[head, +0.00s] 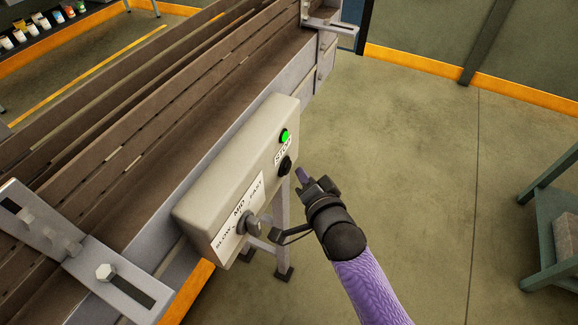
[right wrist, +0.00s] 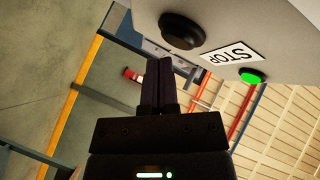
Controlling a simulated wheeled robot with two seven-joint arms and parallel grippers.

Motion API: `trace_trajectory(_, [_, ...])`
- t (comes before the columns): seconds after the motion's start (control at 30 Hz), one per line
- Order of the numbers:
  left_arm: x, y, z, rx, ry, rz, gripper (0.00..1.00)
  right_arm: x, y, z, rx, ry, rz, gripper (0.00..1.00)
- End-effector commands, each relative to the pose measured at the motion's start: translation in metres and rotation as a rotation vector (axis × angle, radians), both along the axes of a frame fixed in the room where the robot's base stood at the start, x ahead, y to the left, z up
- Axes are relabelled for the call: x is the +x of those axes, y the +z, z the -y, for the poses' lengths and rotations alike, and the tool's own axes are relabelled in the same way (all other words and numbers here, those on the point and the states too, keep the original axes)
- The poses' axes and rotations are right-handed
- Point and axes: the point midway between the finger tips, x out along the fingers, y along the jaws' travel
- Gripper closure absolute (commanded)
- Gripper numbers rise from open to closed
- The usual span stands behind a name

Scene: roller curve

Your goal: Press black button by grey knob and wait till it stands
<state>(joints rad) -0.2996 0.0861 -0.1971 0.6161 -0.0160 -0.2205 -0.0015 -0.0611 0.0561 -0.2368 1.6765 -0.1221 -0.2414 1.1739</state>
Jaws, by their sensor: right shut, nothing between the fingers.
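The black button (head: 285,165) is on the front of a beige control box (head: 215,185), below a STOP label and a lit green button (head: 285,136). The grey knob (head: 246,222) is lower on the same box, by a SLOW, MID, FAST label. My right gripper (head: 301,174) is shut and empty, its tips just right of the black button with a small gap. In the right wrist view the black button (right wrist: 182,29) is above the shut fingers (right wrist: 165,68), apart from them. The STOP label (right wrist: 230,53) and green light show beside it. My left gripper is not in view.
A conveyor with brown slats (head: 150,110) and grey side rails runs diagonally behind the box. Grey legs (head: 283,230) stand under it. A green-framed rack (head: 550,215) is at the right edge. Open floor (head: 420,150) lies right of the box.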

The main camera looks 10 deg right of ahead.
Motion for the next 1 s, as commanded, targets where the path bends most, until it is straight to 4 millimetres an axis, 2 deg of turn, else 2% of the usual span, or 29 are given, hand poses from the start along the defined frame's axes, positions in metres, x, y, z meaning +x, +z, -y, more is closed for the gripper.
trace_trajectory(1.0, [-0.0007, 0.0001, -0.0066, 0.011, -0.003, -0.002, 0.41, -0.0002, -0.0002, 0.0002, 0.000, 0.000, 0.000, 1.00])
